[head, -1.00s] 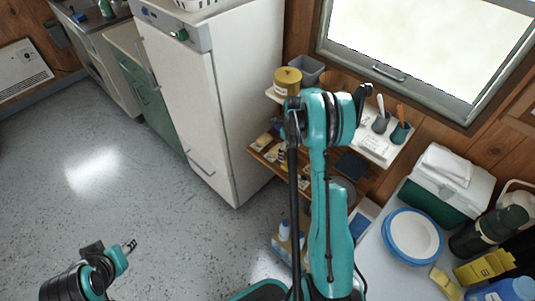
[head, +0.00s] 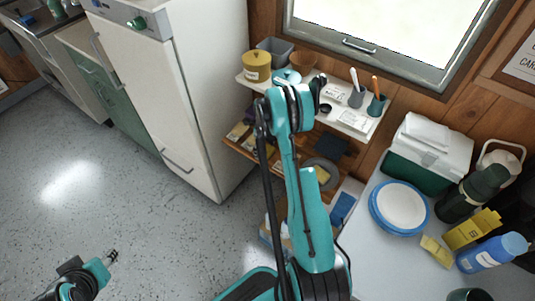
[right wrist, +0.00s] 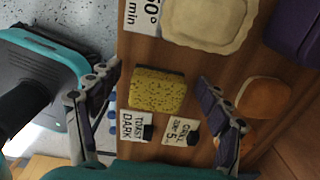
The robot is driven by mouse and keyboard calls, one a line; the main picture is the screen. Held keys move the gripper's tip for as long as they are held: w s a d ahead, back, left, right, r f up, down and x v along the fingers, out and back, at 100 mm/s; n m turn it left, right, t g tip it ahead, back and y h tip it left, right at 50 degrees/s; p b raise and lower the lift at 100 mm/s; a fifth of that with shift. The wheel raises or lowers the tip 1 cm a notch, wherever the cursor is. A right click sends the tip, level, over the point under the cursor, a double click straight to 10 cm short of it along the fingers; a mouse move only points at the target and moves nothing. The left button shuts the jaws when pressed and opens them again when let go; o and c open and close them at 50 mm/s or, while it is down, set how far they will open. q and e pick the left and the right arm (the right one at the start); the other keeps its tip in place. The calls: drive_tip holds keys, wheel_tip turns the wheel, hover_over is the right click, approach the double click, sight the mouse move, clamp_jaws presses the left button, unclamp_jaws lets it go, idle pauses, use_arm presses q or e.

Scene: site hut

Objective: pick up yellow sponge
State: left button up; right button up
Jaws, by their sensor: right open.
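The yellow sponge (right wrist: 157,90), with dark specks and a dark edge, lies on a brown wooden shelf board (right wrist: 185,60) in the right wrist view. My right gripper (right wrist: 157,77) is open, with one finger on each side of the sponge and a gap to both. In the head view my right arm rises in front of the shelves and its gripper cannot be made out. I cannot tell which item there is this sponge. My left gripper (head: 112,257) is low at the left over the floor, too small to judge.
Two label cards (right wrist: 133,126) (right wrist: 181,131) lie beside the sponge, with a cream dish (right wrist: 208,22) and a bun-like item (right wrist: 262,97) nearby. The white upper shelf (head: 342,117) holds pots and cups. A fridge (head: 165,95) stands left; a table (head: 372,255) with plates stands right.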

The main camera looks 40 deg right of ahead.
sight(265, 148)
drive_tip(key=c, duration=1)
drive_tip(key=shift+c, duration=0.2)
drive_tip(key=shift+r, duration=0.15)
drive_tip(key=shift+r, duration=0.3)
wheel_tip(265, 148, up, 3)
drive_tip(key=shift+r+p, duration=0.15)
drive_tip(key=shift+p, duration=1)
drive_tip(key=s+a, duration=0.3)
drive_tip(key=s, duration=0.5)
drive_tip(key=s+a+b, duration=0.1)
drive_tip(key=s+a, duration=0.2)
drive_tip(key=s, duration=0.6)
drive_tip(key=shift+f, duration=0.3)
